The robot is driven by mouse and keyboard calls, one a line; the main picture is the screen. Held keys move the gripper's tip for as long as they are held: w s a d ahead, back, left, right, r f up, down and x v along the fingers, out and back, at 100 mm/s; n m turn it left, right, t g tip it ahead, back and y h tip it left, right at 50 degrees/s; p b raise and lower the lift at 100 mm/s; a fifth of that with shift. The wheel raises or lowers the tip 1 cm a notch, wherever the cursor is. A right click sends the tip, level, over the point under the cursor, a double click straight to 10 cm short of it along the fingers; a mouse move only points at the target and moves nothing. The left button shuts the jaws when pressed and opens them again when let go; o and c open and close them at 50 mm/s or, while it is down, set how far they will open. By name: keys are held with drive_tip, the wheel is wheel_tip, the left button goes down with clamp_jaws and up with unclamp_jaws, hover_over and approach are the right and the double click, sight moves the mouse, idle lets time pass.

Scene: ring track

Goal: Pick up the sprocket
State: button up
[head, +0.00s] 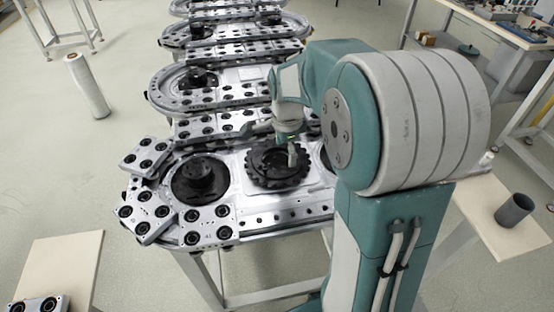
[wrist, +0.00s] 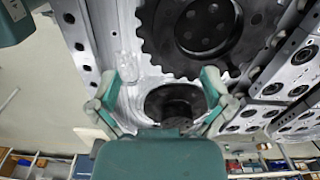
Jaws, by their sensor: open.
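The sprocket (head: 264,174) is a dark toothed disc lying flat on the middle of the nearest ring track in the head view. In the wrist view the sprocket (wrist: 160,42) fills the upper middle, cut off by the top edge, with round holes around its centre. My gripper (head: 291,152) is over the sprocket's right part in the head view. In the wrist view my gripper (wrist: 160,86) has its two green fingers spread wide apart, with nothing between them. The gap between fingertips and sprocket is hard to judge. My arm hides part of the track to the right.
The ring track (head: 240,208) carries grey carrier plates (head: 208,226) along its edge. A dark round hub (head: 201,181) stands left of the sprocket. More tracks lie behind. A beige table (head: 60,265) is at lower left, and a dark cup (head: 514,210) is at right.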

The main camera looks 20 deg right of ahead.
sight(286, 175)
wheel_tip(286, 175, down, 3)
drive_tip(key=shift+a+r, duration=0.1)
drive_tip(key=shift+r, duration=0.1)
drive_tip(key=f, duration=0.5)
drive_tip(key=shift+s+d+f, duration=0.15)
drive_tip(key=shift+d+f, duration=0.05)
drive_tip(key=shift+f, duration=0.15)
drive_tip(key=shift+c, duration=0.3)
drive_tip(key=c, duration=1.3)
